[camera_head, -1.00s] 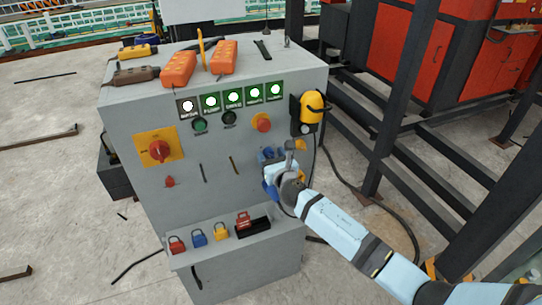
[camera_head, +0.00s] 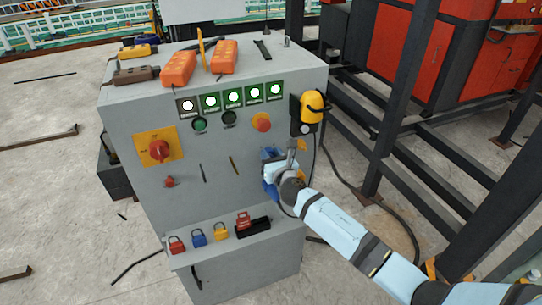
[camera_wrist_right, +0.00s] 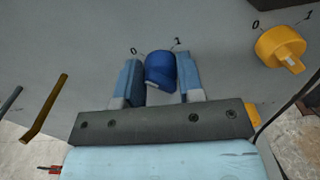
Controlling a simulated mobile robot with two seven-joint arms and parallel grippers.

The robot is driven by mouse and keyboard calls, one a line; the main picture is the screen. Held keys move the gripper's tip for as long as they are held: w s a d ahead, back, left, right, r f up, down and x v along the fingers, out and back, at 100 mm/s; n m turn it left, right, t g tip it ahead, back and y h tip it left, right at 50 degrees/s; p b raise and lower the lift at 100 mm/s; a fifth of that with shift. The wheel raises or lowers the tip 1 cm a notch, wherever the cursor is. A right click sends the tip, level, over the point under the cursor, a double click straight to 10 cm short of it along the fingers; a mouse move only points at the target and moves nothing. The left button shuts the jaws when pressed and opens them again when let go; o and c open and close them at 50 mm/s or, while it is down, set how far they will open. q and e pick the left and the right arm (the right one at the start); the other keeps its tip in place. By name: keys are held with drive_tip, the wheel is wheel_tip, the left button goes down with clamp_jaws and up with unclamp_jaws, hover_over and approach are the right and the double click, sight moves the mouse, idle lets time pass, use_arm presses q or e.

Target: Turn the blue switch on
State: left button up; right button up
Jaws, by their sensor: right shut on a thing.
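The blue switch (camera_wrist_right: 160,66) is a round knob on the grey cabinet face (camera_head: 215,150), with marks 0 at its upper left and 1 at its upper right. In the right wrist view, my right gripper's two blue fingers stand on either side of the knob, closed on it. The knob looks turned at a slant, and its exact setting is hard to tell. In the head view my right gripper (camera_head: 272,157) is at the right part of the cabinet face and hides the switch. My left gripper is not in view.
A yellow switch (camera_wrist_right: 280,47) with marks 0 and 1 sits right of the blue one. A red rotary switch (camera_head: 159,150) is at the left. Several padlocks (camera_head: 199,237) stand on the lower ledge. A yellow lamp-like device (camera_head: 312,106) hangs above the gripper. Dark steel posts stand at right.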

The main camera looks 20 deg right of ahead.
drive_tip(key=m, duration=0.4)
drive_tip(key=shift+b, duration=0.4)
drive_tip(key=m, duration=0.3)
drive_tip(key=shift+d+f+m+b, duration=0.1)
drive_tip(key=shift+d+m+b, duration=0.05)
drive_tip(key=shift+m+b, duration=0.25)
drive_tip(key=m, duration=0.9)
drive_tip(key=shift+f+b, duration=0.15)
drive_tip(key=shift+b, duration=0.2)
drive_tip(key=o, duration=0.9)
